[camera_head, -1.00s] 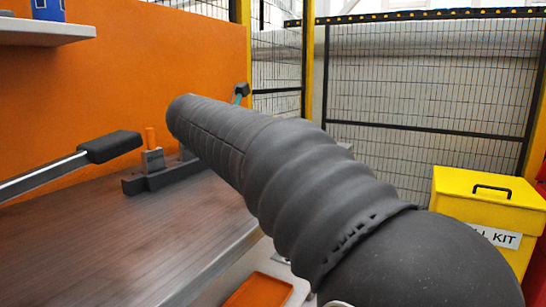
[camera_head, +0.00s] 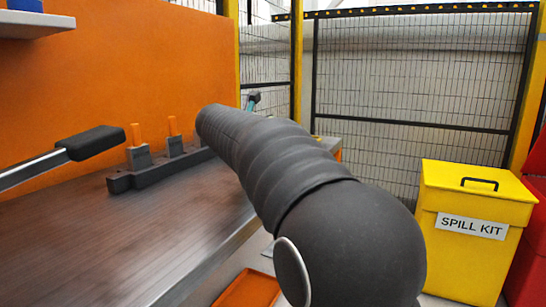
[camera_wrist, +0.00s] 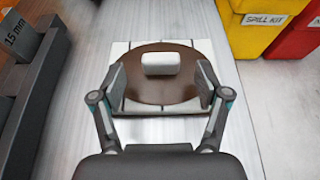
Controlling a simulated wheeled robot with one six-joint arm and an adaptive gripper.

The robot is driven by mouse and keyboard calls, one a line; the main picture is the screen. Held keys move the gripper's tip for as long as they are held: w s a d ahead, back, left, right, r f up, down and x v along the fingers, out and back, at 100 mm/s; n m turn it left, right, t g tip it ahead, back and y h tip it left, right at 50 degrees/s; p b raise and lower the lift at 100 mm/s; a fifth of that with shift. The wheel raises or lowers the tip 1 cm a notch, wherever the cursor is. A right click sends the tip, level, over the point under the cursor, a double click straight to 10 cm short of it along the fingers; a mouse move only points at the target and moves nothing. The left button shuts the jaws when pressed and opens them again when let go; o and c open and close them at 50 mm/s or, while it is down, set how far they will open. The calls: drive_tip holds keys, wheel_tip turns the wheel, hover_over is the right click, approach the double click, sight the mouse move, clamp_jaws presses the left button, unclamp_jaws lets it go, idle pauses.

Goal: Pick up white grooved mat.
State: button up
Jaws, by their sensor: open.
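The white grooved mat (camera_wrist: 203,48) lies flat in the upper middle of the wrist view, with thin dark lines on it. A dark brown rounded piece (camera_wrist: 130,64) with a white rectangle at its middle covers much of it. My gripper (camera_wrist: 161,84) is open and empty, with one finger on each side over the brown piece. I cannot tell whether the fingertips touch anything. In the head view my arm hides the gripper, and I cannot make out the mat.
A yellow spill kit box (camera_head: 476,240) stands right of my arm, beside a red bin (camera_head: 530,255). A dark block rack (camera_head: 160,170) with orange pegs sits on the bench (camera_head: 90,250). An orange tray (camera_head: 248,290) is low in front. The bench's near part is clear.

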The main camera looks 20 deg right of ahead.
drive_tip(key=x, duration=0.3)
drive_tip(key=shift+w+d+f, duration=0.1)
drive_tip(key=shift+d, duration=0.15)
drive_tip(key=c, duration=1.3)
wheel_tip(320, 180, up, 10)
drive_tip(key=p, duration=0.2)
drive_tip(key=shift+p, duration=0.4)
drive_tip(key=shift+c, duration=0.3)
